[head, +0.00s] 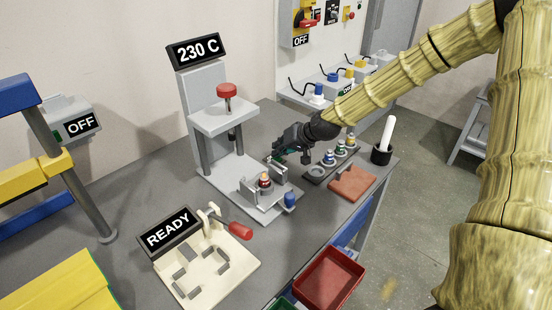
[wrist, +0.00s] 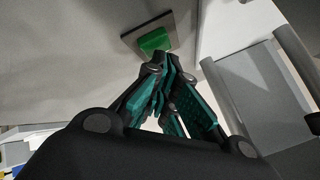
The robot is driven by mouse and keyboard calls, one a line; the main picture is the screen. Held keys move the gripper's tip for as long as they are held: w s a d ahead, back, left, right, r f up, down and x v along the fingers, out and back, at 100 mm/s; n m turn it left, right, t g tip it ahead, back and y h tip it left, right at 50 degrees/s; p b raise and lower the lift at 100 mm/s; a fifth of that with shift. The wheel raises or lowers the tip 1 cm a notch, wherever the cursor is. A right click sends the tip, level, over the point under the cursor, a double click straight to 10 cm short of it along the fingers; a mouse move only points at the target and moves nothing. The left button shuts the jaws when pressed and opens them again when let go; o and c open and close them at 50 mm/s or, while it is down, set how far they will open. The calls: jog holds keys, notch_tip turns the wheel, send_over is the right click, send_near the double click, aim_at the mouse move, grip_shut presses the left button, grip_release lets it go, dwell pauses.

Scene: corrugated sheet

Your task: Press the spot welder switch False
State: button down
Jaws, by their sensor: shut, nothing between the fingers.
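A green switch (wrist: 154,40) on a square grey plate shows at the top of the wrist view. My gripper (wrist: 163,75) is shut and empty, its fingertips just below the switch in the picture; I cannot tell whether they touch it. In the head view my gripper (head: 274,158) is over the bench, right beside the grey press stand (head: 220,118) with the 230 C sign (head: 198,51). The switch cannot be made out in the head view, where the gripper may hide it. No label in view reads spot welder.
A grey box with an OFF sign (head: 82,125) stands at left. A cream jig (head: 215,275) with a READY sign (head: 168,232) is in front. Small coloured bottles (head: 341,149), a brown block (head: 352,183) and a black cup (head: 382,155) stand right. A red bin (head: 329,279) is at the front edge.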

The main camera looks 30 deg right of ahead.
jog(key=shift+r+p, duration=0.35)
jog(key=shift+r, duration=0.25)
jog(key=shift+r+p, duration=2.25)
jog(key=shift+r, duration=0.75)
